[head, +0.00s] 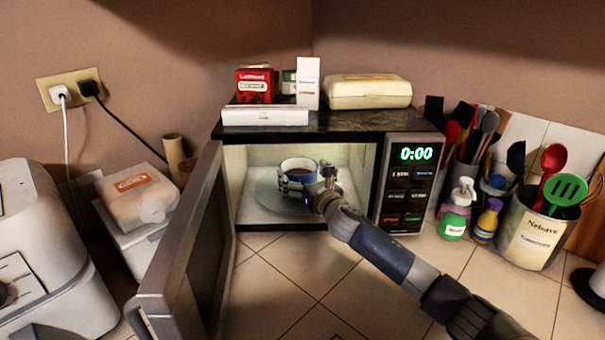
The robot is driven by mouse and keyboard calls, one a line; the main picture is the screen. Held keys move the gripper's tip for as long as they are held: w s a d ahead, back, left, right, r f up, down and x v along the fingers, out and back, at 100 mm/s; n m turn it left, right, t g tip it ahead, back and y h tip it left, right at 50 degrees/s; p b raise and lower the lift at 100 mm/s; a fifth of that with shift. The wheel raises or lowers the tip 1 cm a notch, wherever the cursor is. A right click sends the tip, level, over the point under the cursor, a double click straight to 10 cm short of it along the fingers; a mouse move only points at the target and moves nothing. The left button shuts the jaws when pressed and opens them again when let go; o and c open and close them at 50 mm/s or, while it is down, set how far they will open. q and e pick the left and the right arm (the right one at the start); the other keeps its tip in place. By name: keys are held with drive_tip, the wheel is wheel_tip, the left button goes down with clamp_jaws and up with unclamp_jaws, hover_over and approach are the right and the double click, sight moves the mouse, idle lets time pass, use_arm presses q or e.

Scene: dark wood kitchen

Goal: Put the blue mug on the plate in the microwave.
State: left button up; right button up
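The round glass plate (265,197) lies on the microwave floor under the mug. I cannot tell for sure whether the mug's base touches the plate. My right gripper (299,187) reaches into the microwave from the front right. Its fingers are closed around the mug's lower body, hiding part of it. My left gripper is not in view.
The microwave door (187,245) stands wide open on the left. Boxes and a cream container (368,91) sit on top. Soap bottles (455,209) and a utensil crock (531,231) stand at right. The tiled counter (275,285) in front is clear.

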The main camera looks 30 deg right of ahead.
idle(0.3)
drive_tip(key=shift+r, duration=0.3)
drive_tip(key=shift+s+f, duration=0.2)
drive_tip(key=shift+s, duration=0.15)
drive_tip(key=s, duration=0.7)
drive_tip(key=s+b, duration=0.1)
drive_tip(key=s, duration=0.3)
drive_tip(key=shift+s+a+r, duration=0.1)
drive_tip(key=shift+s+a, duration=0.05)
drive_tip(key=shift+a, duration=0.15)
